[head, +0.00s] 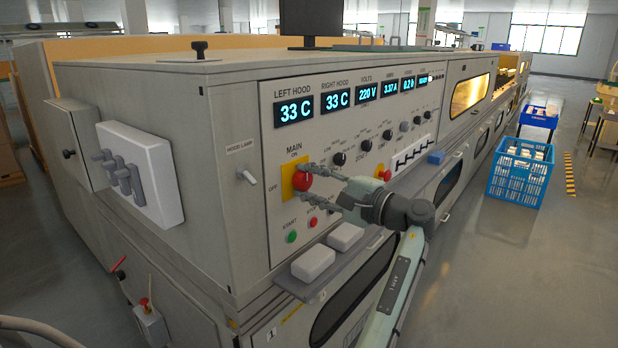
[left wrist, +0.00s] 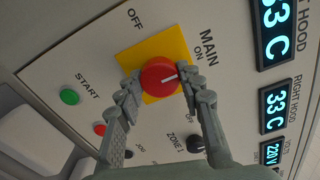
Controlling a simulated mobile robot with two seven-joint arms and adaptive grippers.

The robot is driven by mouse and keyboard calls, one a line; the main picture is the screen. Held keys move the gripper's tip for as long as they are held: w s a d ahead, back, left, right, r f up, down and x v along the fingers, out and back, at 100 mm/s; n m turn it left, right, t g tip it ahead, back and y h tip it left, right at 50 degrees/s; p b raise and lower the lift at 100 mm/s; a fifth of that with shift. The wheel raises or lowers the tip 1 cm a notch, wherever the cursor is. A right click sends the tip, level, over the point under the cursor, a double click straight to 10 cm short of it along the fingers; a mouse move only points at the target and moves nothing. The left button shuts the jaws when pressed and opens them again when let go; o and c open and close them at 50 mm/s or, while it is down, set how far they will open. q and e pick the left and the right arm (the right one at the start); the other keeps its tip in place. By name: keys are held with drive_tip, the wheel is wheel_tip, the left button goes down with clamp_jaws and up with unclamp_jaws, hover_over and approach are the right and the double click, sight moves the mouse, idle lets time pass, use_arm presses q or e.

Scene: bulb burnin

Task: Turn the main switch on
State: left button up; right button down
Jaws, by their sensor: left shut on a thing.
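The main switch is a red round knob (head: 302,181) on a yellow plate (head: 288,188), on the grey machine's control panel. ON is printed above it and OFF to its left. My left gripper (head: 317,183) reaches it from the right, one finger above and one below. In the left wrist view the two fingers (left wrist: 161,85) are shut on the knob's sides (left wrist: 157,73). The knob's white mark points right there, roughly toward the MAIN ON lettering and away from OFF. My right gripper is not in view.
A green START button (head: 292,237) and a red button (head: 313,222) sit below the switch. White blocks (head: 313,263) rest on a ledge (head: 331,272) under the panel. The hood lamp lever (head: 247,176) is to the left. A blue crate (head: 516,184) stands on the floor at right.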

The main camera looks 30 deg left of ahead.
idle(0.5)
use_arm(q)
drive_tip(key=o, duration=1.2)
drive_tip(key=shift+c, duration=0.2)
drive_tip(key=shift+d, duration=0.1)
drive_tip(key=d, duration=1.2)
drive_tip(key=shift+s, duration=0.45)
